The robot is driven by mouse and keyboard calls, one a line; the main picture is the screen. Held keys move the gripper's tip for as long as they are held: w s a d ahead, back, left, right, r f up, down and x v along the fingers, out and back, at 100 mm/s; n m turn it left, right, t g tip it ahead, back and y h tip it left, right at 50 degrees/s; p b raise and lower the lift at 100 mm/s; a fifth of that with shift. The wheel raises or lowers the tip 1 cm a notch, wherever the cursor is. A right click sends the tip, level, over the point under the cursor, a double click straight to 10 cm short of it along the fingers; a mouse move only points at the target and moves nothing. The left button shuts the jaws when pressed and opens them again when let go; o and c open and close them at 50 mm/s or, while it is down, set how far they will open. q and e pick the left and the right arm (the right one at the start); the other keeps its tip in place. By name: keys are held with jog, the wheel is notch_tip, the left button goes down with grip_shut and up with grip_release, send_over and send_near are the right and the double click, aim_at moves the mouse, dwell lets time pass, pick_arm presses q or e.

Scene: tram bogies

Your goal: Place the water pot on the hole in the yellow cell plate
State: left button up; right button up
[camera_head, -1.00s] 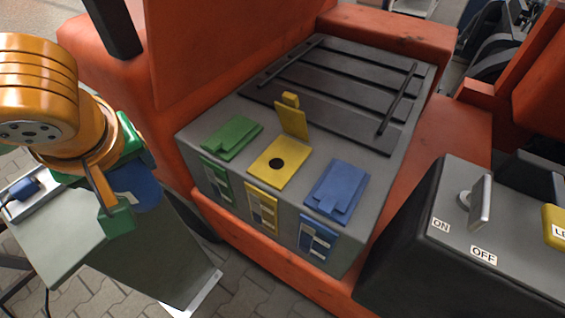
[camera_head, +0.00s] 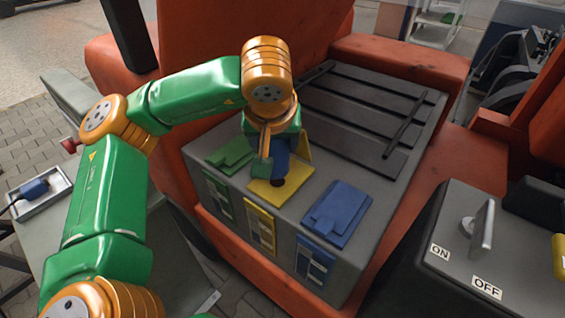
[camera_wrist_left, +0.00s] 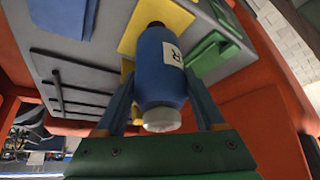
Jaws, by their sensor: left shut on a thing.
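The water pot is a blue bottle with a white label (camera_wrist_left: 160,68). My left gripper (camera_head: 273,162) is shut on it, with a finger on each side in the left wrist view. In the head view the pot (camera_head: 281,162) is partly hidden by the gripper. It hangs roughly upright over the yellow cell plate (camera_head: 296,186), with its dark lower end at the hole. I cannot tell whether it touches the plate. The plate also shows behind the pot in the wrist view (camera_wrist_left: 128,43). The hole is mostly hidden. My right gripper is not in view.
A green cell plate (camera_head: 229,155) lies left of the yellow one and a blue cell plate (camera_head: 338,212) lies right, all on a grey box (camera_head: 285,222). A switch box (camera_head: 462,250) is at the right.

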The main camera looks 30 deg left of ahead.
aim_at(274, 143)
pick_arm(q)
jog(key=x, duration=0.6)
jog(key=shift+s+d+f, duration=0.15)
jog(key=shift+f, duration=0.4)
jog(key=shift+f+b, duration=0.2)
jog(key=shift+b, duration=0.1)
jog(key=o, duration=1.5)
jog(key=p+v, duration=0.1)
jog(key=v, duration=1.1)
jog(key=shift+r+p, duration=0.3)
jog(key=shift+p, duration=0.1)
jog(key=shift+f, duration=0.1)
